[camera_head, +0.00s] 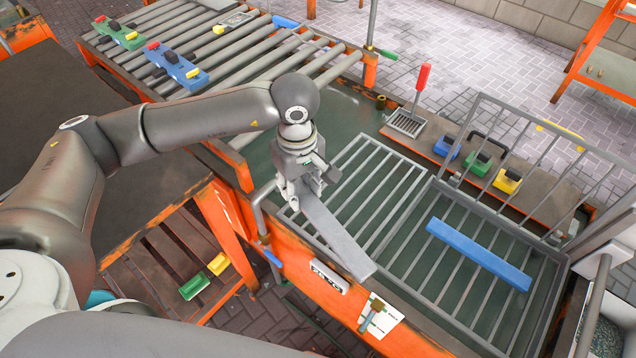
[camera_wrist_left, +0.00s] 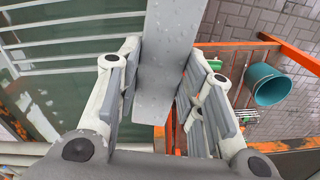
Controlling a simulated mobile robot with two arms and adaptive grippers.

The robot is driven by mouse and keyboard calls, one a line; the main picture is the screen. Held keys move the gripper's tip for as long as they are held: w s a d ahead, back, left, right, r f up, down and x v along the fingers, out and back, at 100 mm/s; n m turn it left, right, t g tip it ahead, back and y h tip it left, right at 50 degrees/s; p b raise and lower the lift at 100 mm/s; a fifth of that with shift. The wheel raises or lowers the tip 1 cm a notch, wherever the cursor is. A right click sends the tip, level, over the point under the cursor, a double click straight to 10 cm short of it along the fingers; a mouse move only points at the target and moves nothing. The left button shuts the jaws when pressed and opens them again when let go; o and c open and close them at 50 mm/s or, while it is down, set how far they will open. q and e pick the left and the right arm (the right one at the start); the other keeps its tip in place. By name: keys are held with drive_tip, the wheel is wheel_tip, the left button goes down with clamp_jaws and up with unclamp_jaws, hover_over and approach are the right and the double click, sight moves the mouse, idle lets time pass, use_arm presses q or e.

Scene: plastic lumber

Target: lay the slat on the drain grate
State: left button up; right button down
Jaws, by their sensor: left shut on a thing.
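My left gripper (camera_head: 302,192) is shut on one end of a grey slat (camera_head: 338,240). The slat extends from the fingers toward the lower right, over the front edge of the left section of the drain grate (camera_head: 378,190). Whether it touches the grate or frame is unclear. In the left wrist view the grey slat (camera_wrist_left: 168,55) runs between the two finger pads of the gripper (camera_wrist_left: 160,85). A blue slat (camera_head: 478,253) lies across the right section of the grate. My right gripper is not in view.
A raised barred gate (camera_head: 545,150) stands behind the right section. A shelf behind holds a red-handled tool (camera_head: 420,85) and blue, green and yellow blocks (camera_head: 477,163). A roller conveyor (camera_head: 225,45) is at the back left. A teal bucket (camera_wrist_left: 268,84) stands below on the floor.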

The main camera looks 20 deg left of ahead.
use_arm(q)
drive_tip(key=w+f+n, duration=0.3)
drive_tip(key=f+n, duration=0.1)
drive_tip(key=n, duration=0.2)
drive_tip(key=w+d+f+n+p, duration=0.1)
drive_tip(key=w+f+n, duration=0.2)
drive_tip(key=n, duration=0.3)
drive_tip(key=w+f+n, duration=0.3)
drive_tip(key=f+n, duration=0.1)
drive_tip(key=n, duration=0.3)
drive_tip(key=shift+w+d+f, duration=0.15)
drive_tip(key=shift+w+f, duration=0.15)
drive_tip(key=shift+f, duration=0.1)
drive_tip(key=shift+w+f+n+p, duration=0.35)
drive_tip(key=shift+f+n, duration=0.3)
drive_tip(key=shift+n, duration=0.35)
drive_tip(key=shift+f, duration=0.1)
drive_tip(key=shift+f+b, duration=1.65)
drive_tip(key=shift+f, duration=0.1)
drive_tip(key=shift+f+b, duration=0.55)
drive_tip(key=shift+f, duration=0.1)
drive_tip(key=o, duration=1.2)
